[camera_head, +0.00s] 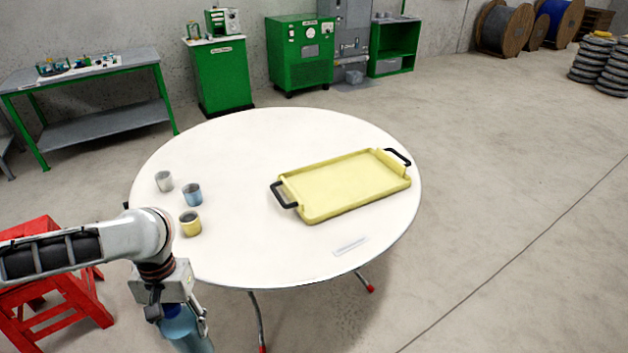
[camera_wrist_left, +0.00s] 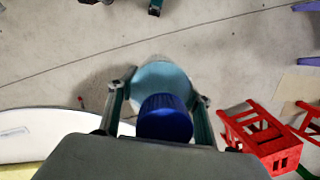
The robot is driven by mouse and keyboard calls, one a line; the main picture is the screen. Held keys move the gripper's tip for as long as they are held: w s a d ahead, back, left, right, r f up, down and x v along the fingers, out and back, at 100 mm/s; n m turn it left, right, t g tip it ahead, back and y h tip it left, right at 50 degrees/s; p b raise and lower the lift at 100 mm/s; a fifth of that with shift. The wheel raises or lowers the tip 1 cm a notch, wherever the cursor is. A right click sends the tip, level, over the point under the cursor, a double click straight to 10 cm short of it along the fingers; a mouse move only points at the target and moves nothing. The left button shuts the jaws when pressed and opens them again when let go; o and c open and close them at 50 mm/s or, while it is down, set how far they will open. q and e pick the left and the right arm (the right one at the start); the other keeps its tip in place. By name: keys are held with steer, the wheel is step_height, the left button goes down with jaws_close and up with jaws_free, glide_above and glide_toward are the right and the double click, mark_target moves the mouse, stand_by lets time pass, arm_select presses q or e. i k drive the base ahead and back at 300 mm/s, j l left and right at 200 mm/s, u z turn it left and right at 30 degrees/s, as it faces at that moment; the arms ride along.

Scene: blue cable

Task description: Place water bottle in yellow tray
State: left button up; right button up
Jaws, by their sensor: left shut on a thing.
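The water bottle (camera_head: 185,332) is light blue with a dark blue cap and hangs in my left gripper (camera_head: 180,312) at the lower left, in front of the table's near edge. In the left wrist view the bottle (camera_wrist_left: 160,78) and its blue cap (camera_wrist_left: 165,118) are between the two fingers of my left gripper (camera_wrist_left: 160,100), which are shut on it. The yellow tray (camera_head: 345,186) lies on the round white table to the right and is empty. It has black handles at both ends. My right gripper is not in view.
The round white table (camera_head: 260,140) also holds a grey cup (camera_head: 164,181), a blue cup (camera_head: 192,194), a yellow cup (camera_head: 190,224) and a small clear flat strip (camera_head: 350,246). A red step stool (camera_head: 50,290) stands at the left. The table between cups and tray is clear.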

mark_target(344, 183)
steer(key=i+l+u, duration=0.2)
steer(key=l, duration=0.55)
steer(key=l+u, duration=0.2)
steer(key=l, duration=0.55)
steer(key=i+l, duration=0.1)
steer(key=l, duration=1.4)
